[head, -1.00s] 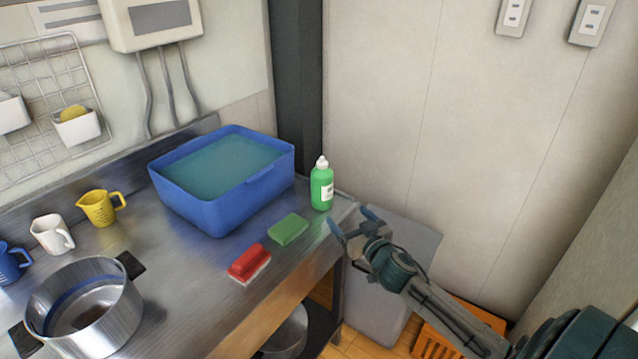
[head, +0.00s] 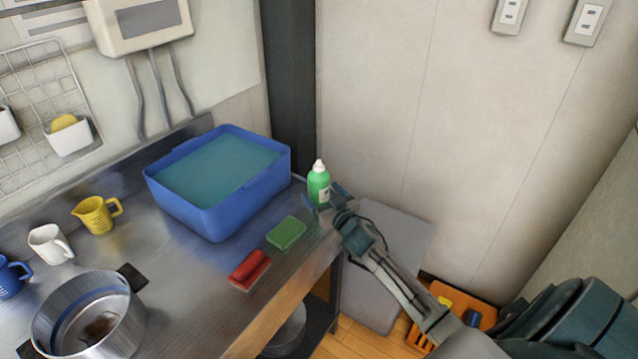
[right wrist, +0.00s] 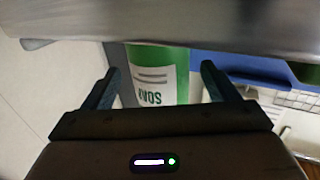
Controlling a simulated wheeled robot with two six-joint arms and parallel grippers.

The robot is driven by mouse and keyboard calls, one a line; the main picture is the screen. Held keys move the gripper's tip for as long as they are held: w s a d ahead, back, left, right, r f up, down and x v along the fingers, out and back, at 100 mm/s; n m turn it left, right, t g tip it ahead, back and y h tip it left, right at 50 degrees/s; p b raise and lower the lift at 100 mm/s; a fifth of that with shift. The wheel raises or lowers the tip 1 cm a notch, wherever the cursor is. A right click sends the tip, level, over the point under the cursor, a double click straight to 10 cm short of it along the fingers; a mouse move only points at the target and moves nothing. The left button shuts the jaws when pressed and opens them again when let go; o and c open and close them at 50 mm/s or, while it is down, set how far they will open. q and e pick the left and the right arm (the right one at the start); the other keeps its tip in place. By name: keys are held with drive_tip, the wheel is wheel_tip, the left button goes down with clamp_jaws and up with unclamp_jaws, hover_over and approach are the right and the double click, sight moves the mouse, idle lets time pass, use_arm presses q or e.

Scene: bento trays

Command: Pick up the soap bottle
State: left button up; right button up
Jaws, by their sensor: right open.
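The green soap bottle (head: 318,182) with a white cap stands upright at the right end of the steel counter, beside the blue tub. My right gripper (head: 326,207) is at the bottle's lower part, covering some of it in the head view. In the right wrist view the bottle (right wrist: 158,75) with its white label lies between the two open fingers (right wrist: 160,85). I see a gap on each side of the bottle, wider on the right. My left gripper is not in view.
The blue tub (head: 215,221) of water stands just left of the bottle. A green sponge (head: 287,233) and a red brush (head: 249,268) lie in front. A steel pot (head: 120,322) and cups stand at left. The wall is behind.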

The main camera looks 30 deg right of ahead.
drive_tip(key=shift+w+r+p, duration=0.1)
drive_tip(key=shift+w+p, duration=0.3)
drive_tip(key=shift+w, duration=0.6)
drive_tip(key=shift+w+d+f, duration=0.1)
drive_tip(key=shift+w+f, duration=0.1)
drive_tip(key=shift+w, duration=0.1)
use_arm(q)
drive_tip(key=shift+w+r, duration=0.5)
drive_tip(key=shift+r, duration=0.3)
use_arm(e)
drive_tip(key=shift+s, duration=0.1)
drive_tip(key=shift+c, duration=0.2)
drive_tip(key=c, duration=0.4)
drive_tip(key=shift+r, duration=0.1)
drive_tip(key=c, duration=0.8)
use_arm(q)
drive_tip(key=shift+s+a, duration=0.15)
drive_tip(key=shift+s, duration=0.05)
use_arm(e)
drive_tip(key=shift+c, duration=0.2)
